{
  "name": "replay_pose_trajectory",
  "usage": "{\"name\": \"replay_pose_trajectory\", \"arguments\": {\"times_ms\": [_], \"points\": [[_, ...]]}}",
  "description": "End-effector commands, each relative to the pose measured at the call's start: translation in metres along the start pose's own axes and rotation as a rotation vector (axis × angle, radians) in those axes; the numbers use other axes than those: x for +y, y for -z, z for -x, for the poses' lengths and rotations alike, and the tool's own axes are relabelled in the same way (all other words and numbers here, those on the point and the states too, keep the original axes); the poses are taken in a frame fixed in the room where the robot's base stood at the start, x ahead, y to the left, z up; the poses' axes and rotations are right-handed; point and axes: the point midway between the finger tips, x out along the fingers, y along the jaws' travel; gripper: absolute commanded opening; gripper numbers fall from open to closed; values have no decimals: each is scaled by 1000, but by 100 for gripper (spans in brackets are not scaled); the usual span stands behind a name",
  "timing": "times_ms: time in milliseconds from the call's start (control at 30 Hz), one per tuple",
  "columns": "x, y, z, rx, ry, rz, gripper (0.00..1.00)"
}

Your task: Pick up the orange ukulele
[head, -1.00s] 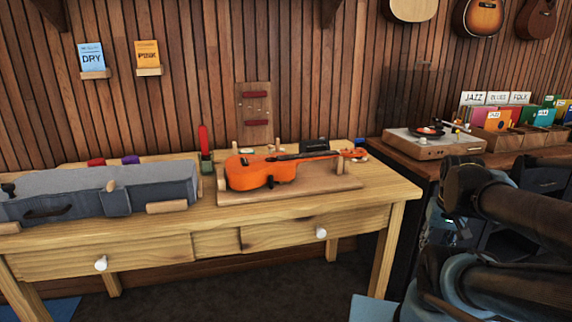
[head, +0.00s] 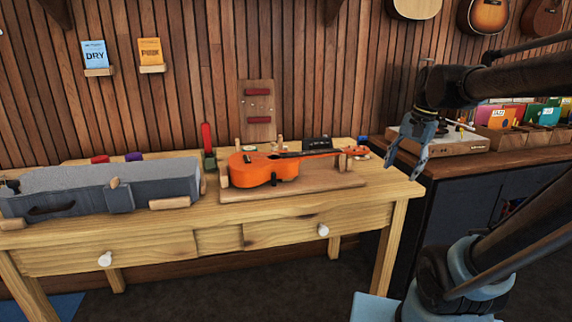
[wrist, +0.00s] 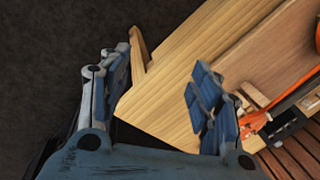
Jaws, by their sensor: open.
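The orange ukulele (head: 262,170) lies on a wooden board (head: 330,187) on the workbench, its body to the left and its neck pointing right between wooden posts. My gripper (head: 408,168) is open and empty. In the head view it hangs to the right of the ukulele's headstock, by the bench's right end, pointing down. In the wrist view my open fingers (wrist: 155,98) are above the bench corner. Part of the orange headstock (wrist: 255,122) shows beyond the right finger there, and most of the ukulele is out of that view.
A grey case (head: 85,187) covers the bench's left part. A red and green upright item (head: 208,145) stands left of the ukulele. A small black box (head: 318,145) sits behind its neck. A record player (head: 445,142) and record crates stand on the right counter.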

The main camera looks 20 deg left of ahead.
Motion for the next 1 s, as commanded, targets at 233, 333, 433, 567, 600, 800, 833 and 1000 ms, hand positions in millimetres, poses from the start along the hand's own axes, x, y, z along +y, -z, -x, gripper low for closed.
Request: {"name": "replay_pose_trajectory", "arguments": {"times_ms": [233, 333, 433, 567, 600, 800, 833, 1000], "points": [[-94, 23, 37, -96, 16, -186, 58], [-132, 28, 48, -136, 14, -264, 58], [-170, 32, 56, -176, 5, -340, 58], [-220, 34, 63, -226, -13, -437, 58], [-233, 34, 65, -241, -20, -464, 58], [-284, 31, 68, -291, -52, -567, 58], [-289, 31, 68, -295, -55, -576, 58], [-303, 28, 65, -310, -67, -607, 58]]}}
